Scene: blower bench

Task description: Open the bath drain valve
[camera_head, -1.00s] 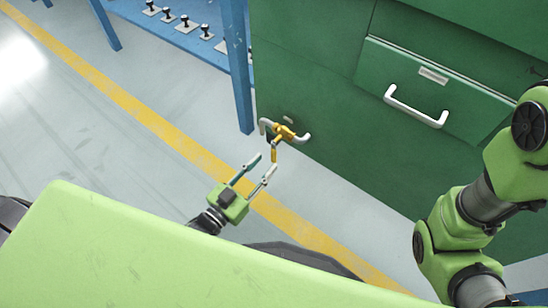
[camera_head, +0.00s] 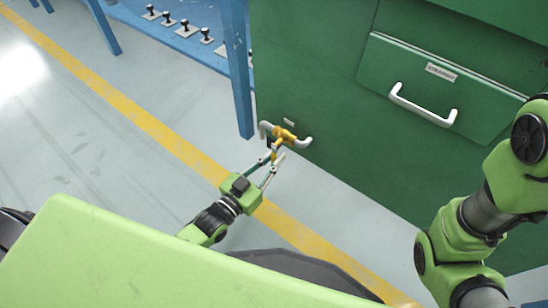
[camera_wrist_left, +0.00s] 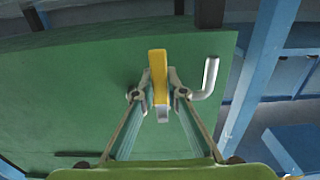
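The drain valve (camera_head: 284,134) is a yellow body on a grey pipe low on the green tank's side, near its left corner. Its yellow lever handle (camera_head: 275,151) hangs down; the lever also shows in the left wrist view (camera_wrist_left: 158,70). My left gripper (camera_head: 272,159) is at the lever, its two fingers on either side of it. In the left wrist view, the lever lies between the fingertips with little room on either side. The fingers look open; I cannot tell whether they touch it. My right gripper is out of view; only its arm shows at right.
The green tank (camera_head: 330,110) fills the upper right, with a white-handled panel (camera_head: 422,104) on it. A blue rack (camera_head: 236,62) with several small black-knobbed parts stands at the back left. The grey floor with a yellow line (camera_head: 150,122) is clear.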

